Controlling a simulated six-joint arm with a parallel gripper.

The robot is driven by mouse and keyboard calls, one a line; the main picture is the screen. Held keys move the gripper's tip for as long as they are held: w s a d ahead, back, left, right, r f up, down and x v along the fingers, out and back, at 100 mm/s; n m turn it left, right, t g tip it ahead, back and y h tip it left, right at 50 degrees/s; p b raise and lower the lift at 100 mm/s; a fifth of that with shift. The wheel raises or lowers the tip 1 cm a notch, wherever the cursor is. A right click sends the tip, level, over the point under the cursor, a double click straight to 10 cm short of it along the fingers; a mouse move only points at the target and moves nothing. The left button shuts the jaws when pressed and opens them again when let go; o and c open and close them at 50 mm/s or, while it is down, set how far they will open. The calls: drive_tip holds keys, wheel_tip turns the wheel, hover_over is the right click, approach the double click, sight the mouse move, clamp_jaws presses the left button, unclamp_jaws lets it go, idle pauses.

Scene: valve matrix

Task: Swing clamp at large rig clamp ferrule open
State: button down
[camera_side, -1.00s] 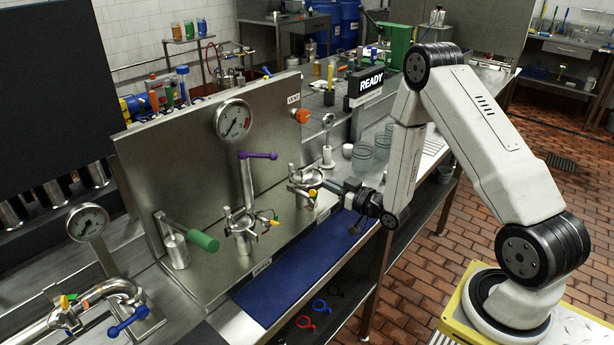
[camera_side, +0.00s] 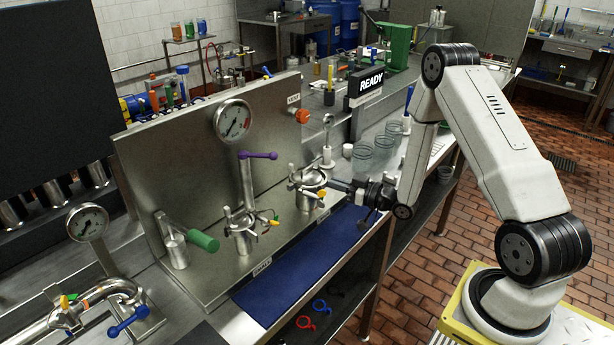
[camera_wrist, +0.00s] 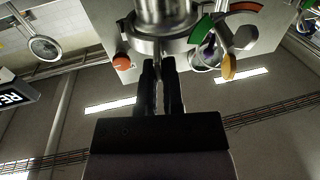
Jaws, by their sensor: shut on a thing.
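My gripper (camera_side: 343,187) reaches the clamp from the right. In the wrist view its two dark fingers (camera_wrist: 158,75) are close together on a thin metal part at the clamp's near edge. The exact contact is partly hidden by the fingers.
A second clamped fitting with a purple-handled valve (camera_side: 258,155) stands to the left. A green-handled lever (camera_side: 203,241) is farther left. An orange knob (camera_side: 302,116) is on the panel above the clamp. A blue mat (camera_side: 290,272) lies clear in front.

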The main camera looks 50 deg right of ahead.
drive_tip(key=shift+s+d+n+g+y, duration=0.1)
drive_tip(key=shift+d+n+g+y, duration=0.35)
drive_tip(key=shift+d+n+y, duration=0.6)
drive_tip(key=shift+s+d+n+g+y, duration=0.1)
drive_tip(key=shift+d+n+g+y, duration=0.45)
drive_tip(key=shift+d+y, duration=0.9)
drive_tip(key=shift+w, duration=0.1)
drive_tip(key=c, duration=0.8)
unclamp_jaws()
drive_tip(key=shift+o, duration=0.2)
drive_tip(key=v, duration=0.8)
drive_tip(key=shift+a+f, duration=0.1)
